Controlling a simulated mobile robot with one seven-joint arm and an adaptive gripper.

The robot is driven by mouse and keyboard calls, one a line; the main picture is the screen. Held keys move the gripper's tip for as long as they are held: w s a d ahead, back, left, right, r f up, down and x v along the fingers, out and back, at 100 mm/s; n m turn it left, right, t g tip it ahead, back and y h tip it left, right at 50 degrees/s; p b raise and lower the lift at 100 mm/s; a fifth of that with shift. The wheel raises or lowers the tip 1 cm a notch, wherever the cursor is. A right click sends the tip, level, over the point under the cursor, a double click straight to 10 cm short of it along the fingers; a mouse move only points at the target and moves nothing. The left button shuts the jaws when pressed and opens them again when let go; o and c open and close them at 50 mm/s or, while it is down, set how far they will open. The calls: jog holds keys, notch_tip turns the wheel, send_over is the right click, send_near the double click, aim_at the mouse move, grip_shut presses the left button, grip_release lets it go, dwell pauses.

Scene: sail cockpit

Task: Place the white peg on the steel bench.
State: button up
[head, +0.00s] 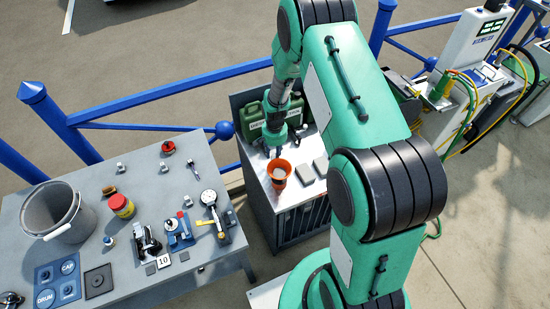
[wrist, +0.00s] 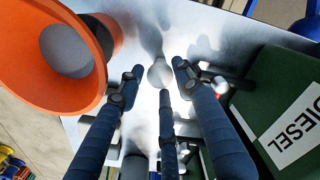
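The steel bench (head: 293,193) is a cabinet with a shiny metal top, in the middle of the head view. Its bright top (wrist: 215,22) fills much of the wrist view. My gripper (head: 277,151) is low over this top, its fingers pointing down. In the wrist view the dark blue fingers of my gripper (wrist: 157,78) are spread, with visible gaps between their tips. A small whitish rounded thing, likely the white peg (wrist: 160,73), shows between the fingertips at the bench top. I cannot tell whether it touches the bench. The head view hides it behind my gripper.
An orange cone-shaped container (head: 279,174) with grey inside stands close beside my gripper. A green diesel can (wrist: 290,105) is on the other side. Dark square pads (head: 306,174) lie on the bench's right. A grey table (head: 125,265) with a bucket and tools stands at left.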

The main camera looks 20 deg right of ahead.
notch_tip(320, 180, up, 9)
jog(key=shift+r, duration=0.2)
dwell(0.7)
jog(key=s+a+r+n+t, duration=0.1)
jog(key=s+a+r, duration=0.15)
jog(key=r, duration=0.75)
jog(key=s+a+r+n+t, duration=0.1)
jog(key=s+r, duration=0.2)
jog(key=r, duration=0.6)
jog(key=s+a+r+n+t, duration=0.1)
jog(key=s+a+r, duration=0.15)
jog(key=r, duration=0.75)
jog(key=s+a+r+n+t, duration=0.1)
jog(key=s+a+r+n, duration=0.1)
jog(key=s+r, duration=0.5)
jog(key=s+a+r+n+t, duration=0.1)
jog(key=s+r, duration=0.6)
jog(key=s, duration=1)
jog(key=shift+a+r+n+t, duration=0.2)
jog(key=shift+a+n+t, duration=0.1)
jog(key=shift+a+n, duration=0.25)
jog(key=shift+s+f, duration=0.1)
